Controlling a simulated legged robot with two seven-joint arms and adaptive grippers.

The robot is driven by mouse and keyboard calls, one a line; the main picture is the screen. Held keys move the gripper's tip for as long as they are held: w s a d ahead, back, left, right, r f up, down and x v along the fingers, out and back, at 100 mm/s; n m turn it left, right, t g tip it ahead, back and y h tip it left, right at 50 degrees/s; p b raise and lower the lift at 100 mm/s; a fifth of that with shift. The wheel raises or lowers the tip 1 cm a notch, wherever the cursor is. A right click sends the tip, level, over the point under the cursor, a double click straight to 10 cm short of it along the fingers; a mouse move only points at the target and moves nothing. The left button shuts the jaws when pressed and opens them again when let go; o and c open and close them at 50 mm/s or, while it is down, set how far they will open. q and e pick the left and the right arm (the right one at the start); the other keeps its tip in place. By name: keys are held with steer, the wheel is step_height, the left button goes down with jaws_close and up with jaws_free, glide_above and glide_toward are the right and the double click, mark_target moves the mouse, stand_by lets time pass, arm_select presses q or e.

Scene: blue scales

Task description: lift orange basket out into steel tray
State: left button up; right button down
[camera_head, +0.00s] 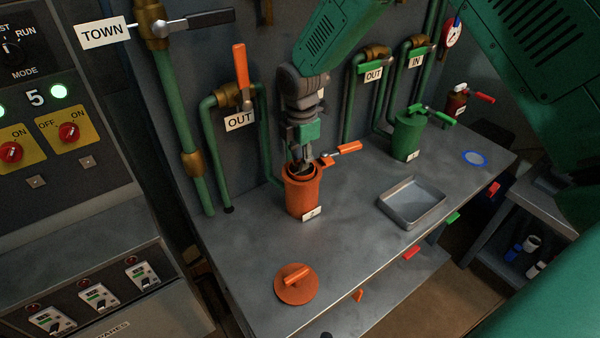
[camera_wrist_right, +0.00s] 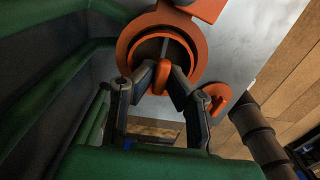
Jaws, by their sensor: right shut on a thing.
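The orange strainer housing (camera_head: 301,196) stands upright on the grey bench with its top open. My right gripper (camera_head: 302,166) points down at its mouth. In the right wrist view my right gripper (camera_wrist_right: 162,82) is shut on the orange handle of the basket (camera_wrist_right: 161,74), inside the round orange rim. The basket's body is mostly hidden within the housing and behind the fingers. The empty steel tray (camera_head: 389,207) lies on the bench to the right of the housing. My left gripper is not in view.
A round orange lid (camera_head: 290,294) lies near the bench's front edge. An orange-handled clamp (camera_head: 343,150) sticks out right of the housing rim. A green housing (camera_head: 408,137) stands behind the tray. Pipes with valves line the wall. Bench between housing and tray is clear.

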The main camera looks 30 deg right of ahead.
step_height(320, 180, up, 7)
steer(key=s+d+b, duration=0.1)
steer(key=s+b, duration=0.1)
steer(key=s, duration=1.6)
steer(key=shift+d, duration=0.2)
steer(key=shift+r, duration=0.15)
step_height(320, 180, up, 12)
steer(key=p, duration=1.1)
steer(key=shift+r, duration=0.2)
stand_by(0.4)
steer(key=shift+f, duration=0.1)
